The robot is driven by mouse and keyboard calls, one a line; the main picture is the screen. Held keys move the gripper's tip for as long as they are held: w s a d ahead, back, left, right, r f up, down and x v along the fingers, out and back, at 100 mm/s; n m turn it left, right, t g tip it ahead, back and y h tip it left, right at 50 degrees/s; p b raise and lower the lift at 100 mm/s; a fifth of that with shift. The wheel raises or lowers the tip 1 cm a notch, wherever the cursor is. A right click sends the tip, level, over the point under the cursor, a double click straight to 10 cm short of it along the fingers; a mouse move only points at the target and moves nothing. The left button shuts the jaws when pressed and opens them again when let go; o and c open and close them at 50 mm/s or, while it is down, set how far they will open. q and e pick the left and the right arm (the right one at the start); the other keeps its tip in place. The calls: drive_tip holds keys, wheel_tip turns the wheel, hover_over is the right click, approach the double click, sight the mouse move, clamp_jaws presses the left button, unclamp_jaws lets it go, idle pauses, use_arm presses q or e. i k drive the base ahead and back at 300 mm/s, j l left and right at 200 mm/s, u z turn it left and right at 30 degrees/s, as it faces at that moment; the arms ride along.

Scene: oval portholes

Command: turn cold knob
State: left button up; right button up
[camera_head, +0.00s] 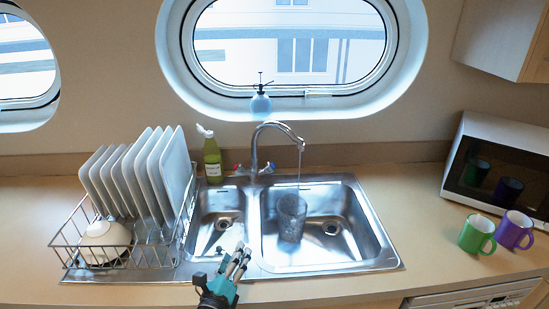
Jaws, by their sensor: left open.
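A chrome faucet (255,150) stands behind the double sink, its spout curving right over the right basin. It has a small knob on each side of its base. The cold knob (272,167) on the right looks blue, and the hot knob (237,168) on the left looks red. A thin stream seems to run from the spout toward a clear glass (291,217) in the right basin. My left gripper (241,256) is open and empty at the sink's front edge, near the divider and well in front of the knobs. My right gripper is out of view.
A dish rack (62,245) with several plates and a bowl stands left of the sink. A green bottle (212,160) is behind the left basin. A green mug (476,234), a purple mug (514,230) and a microwave (500,165) are at right. A spray bottle (261,103) stands on the sill.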

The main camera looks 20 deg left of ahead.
sight(269, 167)
drive_tip(key=i+j, duration=0.1)
drive_tip(key=i, duration=0.3)
drive_tip(key=i+j, duration=0.1)
drive_tip(key=i, duration=0.35)
